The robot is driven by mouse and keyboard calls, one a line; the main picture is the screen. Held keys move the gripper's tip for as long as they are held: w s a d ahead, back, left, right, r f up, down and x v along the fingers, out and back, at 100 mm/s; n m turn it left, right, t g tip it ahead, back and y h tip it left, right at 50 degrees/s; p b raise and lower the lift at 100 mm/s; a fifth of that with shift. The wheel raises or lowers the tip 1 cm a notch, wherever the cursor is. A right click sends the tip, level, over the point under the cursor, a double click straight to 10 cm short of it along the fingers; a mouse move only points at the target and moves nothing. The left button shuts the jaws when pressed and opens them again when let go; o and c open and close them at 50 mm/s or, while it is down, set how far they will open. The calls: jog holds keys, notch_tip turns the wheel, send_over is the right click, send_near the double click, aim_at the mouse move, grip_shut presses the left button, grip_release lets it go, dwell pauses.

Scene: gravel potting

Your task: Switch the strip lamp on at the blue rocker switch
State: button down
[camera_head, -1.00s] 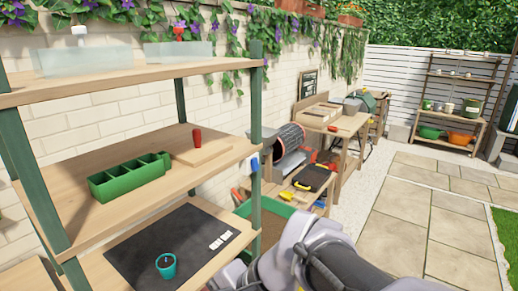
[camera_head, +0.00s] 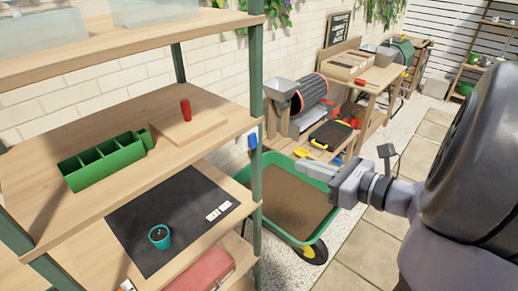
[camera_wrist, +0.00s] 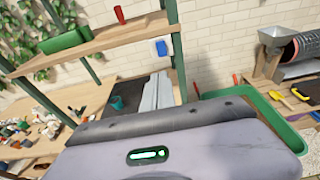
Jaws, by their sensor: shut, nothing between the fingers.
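The blue rocker switch (camera_head: 253,140) is small in the head view, just beside the green front post of the shelf. I cannot make out the strip lamp in either view.
The wooden shelf (camera_head: 225,112) with its green post (camera_head: 256,190) stands left of my gripper. It carries a green planter (camera_head: 102,160), a red-handled tool (camera_head: 186,110) and a teal pot (camera_head: 159,237). A green wheelbarrow (camera_head: 314,236) stands below my arm. Paving on the right is clear.

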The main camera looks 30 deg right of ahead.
aim_at(249, 148)
jog(key=b+x, duration=0.2)
jog(key=x, duration=1.1)
jog(key=shift+w, duration=0.4)
jog(key=shift+a, duration=0.1)
jog(key=shift+f, duration=0.15)
